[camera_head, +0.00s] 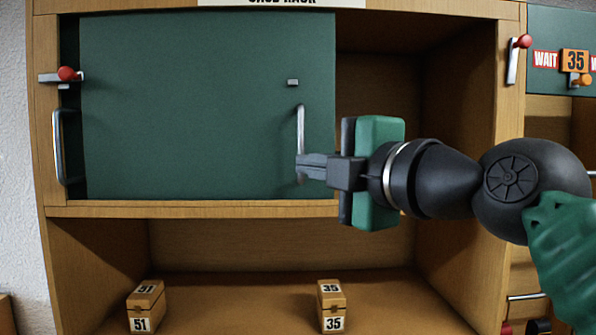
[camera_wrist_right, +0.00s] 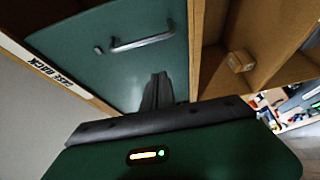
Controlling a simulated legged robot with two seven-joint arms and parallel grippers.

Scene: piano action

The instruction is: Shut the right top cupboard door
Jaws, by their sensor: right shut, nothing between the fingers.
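The green right top cupboard door (camera_head: 190,105) stands slid to the left, and the right part of the top compartment (camera_head: 378,90) is open. Its metal bar handle (camera_head: 300,130) is upright near the door's right edge; the handle also shows in the wrist view (camera_wrist_right: 142,43). My right gripper (camera_head: 300,167) is shut and empty, with its fingertips over the handle's lower part in the head view. In the wrist view the fingertips (camera_wrist_right: 160,78) show apart from the handle, in front of the door. I cannot tell whether they touch the door. My left gripper is not in view.
A second handle (camera_head: 60,145) and a red-knobbed latch (camera_head: 66,75) are at the left edge. Another red-knobbed latch (camera_head: 518,55) is on the right post. Numbered wooden blocks 51 (camera_head: 145,305) and 35 (camera_head: 331,305) stand on the lower shelf.

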